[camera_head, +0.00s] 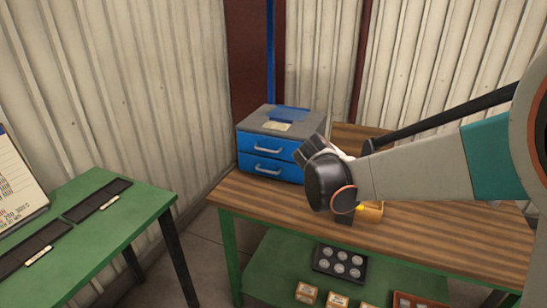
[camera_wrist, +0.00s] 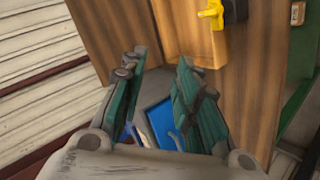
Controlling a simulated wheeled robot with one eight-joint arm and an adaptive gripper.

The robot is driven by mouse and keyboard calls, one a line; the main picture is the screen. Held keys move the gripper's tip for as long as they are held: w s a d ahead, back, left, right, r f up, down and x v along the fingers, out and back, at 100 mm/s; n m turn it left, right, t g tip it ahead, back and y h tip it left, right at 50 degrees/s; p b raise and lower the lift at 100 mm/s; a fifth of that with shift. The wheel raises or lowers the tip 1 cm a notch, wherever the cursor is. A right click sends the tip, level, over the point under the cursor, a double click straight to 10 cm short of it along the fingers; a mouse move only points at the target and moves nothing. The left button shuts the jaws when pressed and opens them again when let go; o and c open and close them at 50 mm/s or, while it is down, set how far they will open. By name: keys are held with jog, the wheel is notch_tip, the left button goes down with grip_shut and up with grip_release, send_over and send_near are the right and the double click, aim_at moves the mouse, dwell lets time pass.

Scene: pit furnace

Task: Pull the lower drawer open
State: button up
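A grey drawer unit (camera_head: 283,122) with two blue drawers stands at the left end of the wooden bench. The lower drawer (camera_head: 285,173) is closed and has a silver handle (camera_head: 267,170). The upper drawer (camera_head: 285,151) above it is also closed. My gripper (camera_head: 311,148) is just right of the drawer fronts, partly covering their right end. In the wrist view my gripper (camera_wrist: 160,62) is open, its teal fingers apart with nothing gripped. A blue surface (camera_wrist: 160,122) shows between the fingers; I cannot tell which part of the unit it is.
The wooden bench top (camera_head: 430,235) has a yellow-and-black item (camera_head: 370,211) below my wrist. Its green lower shelf (camera_head: 275,262) holds a black tray (camera_head: 340,263) of round pieces and small boxes. A green table (camera_head: 110,225) stands at left. Corrugated walls are behind.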

jog(key=w+a+f+n+t, duration=0.1)
jog(key=w+a+f+n, duration=0.1)
jog(key=a+f, duration=0.3)
jog(key=w+a+f+n+t, duration=0.2)
jog(key=w+a+f, duration=0.2)
jog(key=a, duration=0.8)
jog(key=w+a+f+n+t, duration=0.2)
jog(key=a+f, duration=0.4)
jog(key=a, duration=0.3)
jog(key=shift+w+a, duration=0.25)
jog(key=shift+w, duration=0.65)
jog(key=b+x, duration=0.3)
jog(key=x, duration=1)
jog(key=shift+w+d+r, duration=0.1)
jog(key=shift+w+d, duration=0.15)
grip_shut()
